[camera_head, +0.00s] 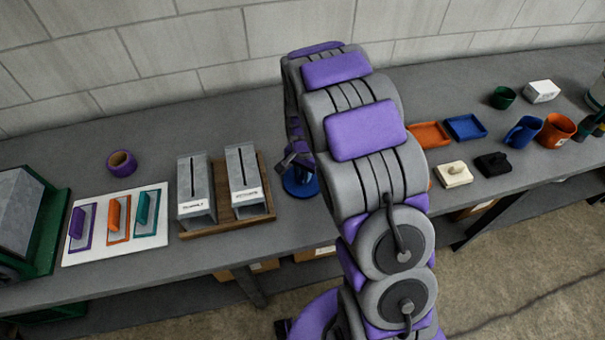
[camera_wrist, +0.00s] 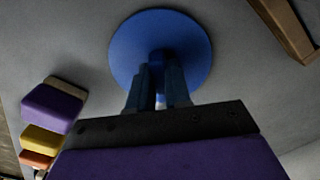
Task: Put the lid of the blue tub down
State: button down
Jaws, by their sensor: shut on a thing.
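The blue lid (camera_wrist: 180,40) is a flat round disc in the wrist view. My gripper (camera_wrist: 158,92) is shut on the middle of the lid, where its knob is mostly hidden by the fingers. In the head view the lid (camera_head: 301,188) shows low at the bench, partly behind my arm, and my gripper (camera_head: 294,162) is just above it. I cannot tell whether the lid touches the bench or hangs slightly over it. I cannot make out a blue tub for certain.
A wooden tray (camera_head: 226,228) with two metal duct pieces stands left of the lid. Further left are a white board (camera_head: 93,257) with three trowels and a purple roll (camera_head: 122,163). An orange tray (camera_head: 433,131), a blue tray (camera_head: 466,127) and pots are at right.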

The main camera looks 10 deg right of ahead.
aim_at(301, 175)
jog(key=shift+a, duration=0.35)
jog(key=c, duration=1.3)
grip_release()
jog(key=shift+a, duration=0.35)
jog(key=shift+o, duration=1.1)
jog(key=shift+d, duration=0.5)
notch_tip(301, 175, up, 12)
jog(key=f+p, duration=0.1)
jog(key=p, duration=0.1)
jog(key=s+r+n, duration=0.4)
jog(key=s+r, duration=0.6)
jog(key=s, duration=0.5)
jog(key=s+r+n+g, duration=0.1)
jog(key=s+r+n, duration=0.2)
jog(key=s, duration=1.6)
jog(key=shift+s+a+n+g, duration=0.2)
jog(key=shift+n+g, duration=0.2)
jog(key=shift+n, duration=0.6)
